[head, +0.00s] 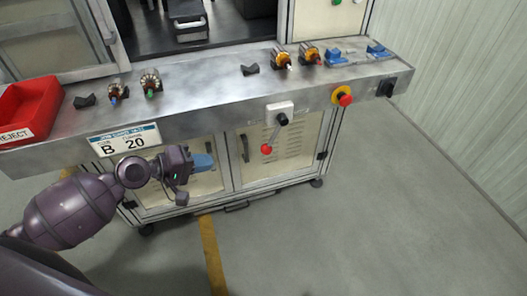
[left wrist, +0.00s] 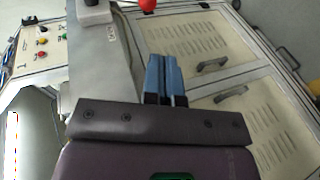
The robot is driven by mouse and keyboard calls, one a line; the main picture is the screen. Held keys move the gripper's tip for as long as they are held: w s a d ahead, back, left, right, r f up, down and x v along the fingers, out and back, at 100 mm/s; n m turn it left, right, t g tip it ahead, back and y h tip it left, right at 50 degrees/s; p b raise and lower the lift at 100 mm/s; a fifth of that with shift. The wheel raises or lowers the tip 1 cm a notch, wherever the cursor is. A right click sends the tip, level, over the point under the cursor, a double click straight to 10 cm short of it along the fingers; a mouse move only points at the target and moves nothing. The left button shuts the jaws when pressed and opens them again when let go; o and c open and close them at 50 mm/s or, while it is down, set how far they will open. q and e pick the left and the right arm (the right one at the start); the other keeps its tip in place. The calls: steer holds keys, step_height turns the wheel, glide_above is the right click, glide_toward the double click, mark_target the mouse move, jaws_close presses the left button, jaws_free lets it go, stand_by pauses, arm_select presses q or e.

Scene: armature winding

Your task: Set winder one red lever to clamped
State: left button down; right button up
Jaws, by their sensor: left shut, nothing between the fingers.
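The red lever (head: 266,149) hangs from a white box (head: 280,112) on the front edge of the metal bench. Its dark arm points down and slightly left, with the red ball at the lower end. The red ball also shows at the top of the left wrist view (left wrist: 148,5), with part of the box (left wrist: 95,10) to its left. My left gripper (head: 203,162) is left of the lever and a little lower, apart from it. Its blue fingers (left wrist: 164,78) are together and empty. My right gripper is in neither view.
The bench top (head: 205,80) holds several armatures, dark rests and blue fixtures. A red reject bin (head: 30,107) stands at the left. A red stop button (head: 344,98) sits on the front edge, right of the lever. Cabinet doors (head: 275,158) lie below. Floor in front is clear.

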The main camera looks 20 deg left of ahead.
arm_select(q)
steer(key=shift+w+d+r+n, duration=0.15)
steer(key=shift+w+r, duration=0.1)
steer(key=shift+r, duration=0.2)
steer(key=shift+w+d+r+n, duration=0.1)
steer(key=shift+w+r+n, duration=0.1)
steer(key=shift+r, duration=0.2)
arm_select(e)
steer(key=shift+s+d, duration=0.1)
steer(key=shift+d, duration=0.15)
arm_select(q)
glide_toward(262, 151)
steer(key=x, duration=0.7)
steer(key=shift+w+d, duration=0.15)
steer(key=shift+w, duration=0.15)
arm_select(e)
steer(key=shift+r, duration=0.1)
arm_select(q)
steer(key=shift+f, duration=0.1)
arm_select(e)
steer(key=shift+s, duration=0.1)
